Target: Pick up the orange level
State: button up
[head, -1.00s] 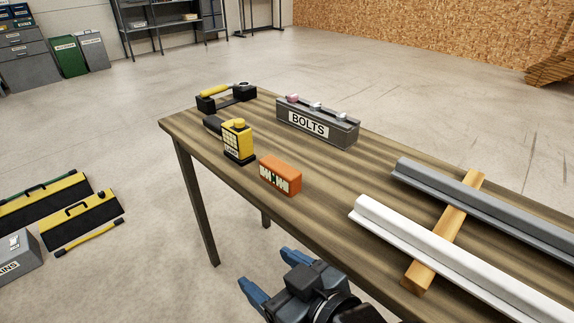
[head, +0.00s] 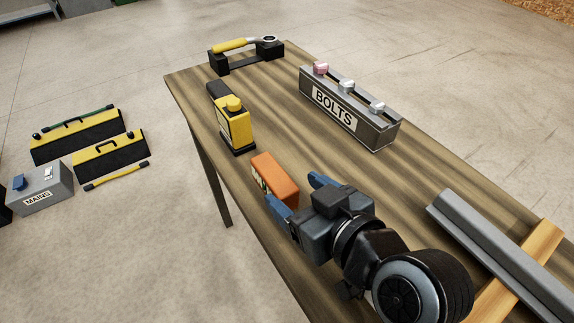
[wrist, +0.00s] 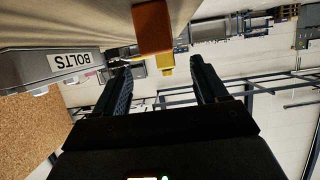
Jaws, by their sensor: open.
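The orange level (head: 276,178) is a small orange block with a pale marked face, standing near the table's left edge. My gripper (head: 299,194) is open and empty just in front of the level, its blue fingers pointing toward it. The level appears beyond the fingertips, not clearly between them. In the wrist view the level (wrist: 153,28) shows at the top middle, above the gap between the two fingers (wrist: 160,67). Part of its labelled face is hidden by the left finger in the head view.
A yellow and black device (head: 235,127) stands just behind the level. A grey BOLTS holder (head: 370,127) is to the right, and a black cradle with a yellow-handled tool (head: 247,55) at the far end. A grey rail (head: 495,240) lies on a wooden bar (head: 535,248) at right.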

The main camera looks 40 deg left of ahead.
aim_at(277, 177)
jog(key=shift+p+x, duration=0.3)
jog(key=shift+x, duration=3.55)
jog(key=shift+w, duration=0.1)
jog(key=c, duration=1.2)
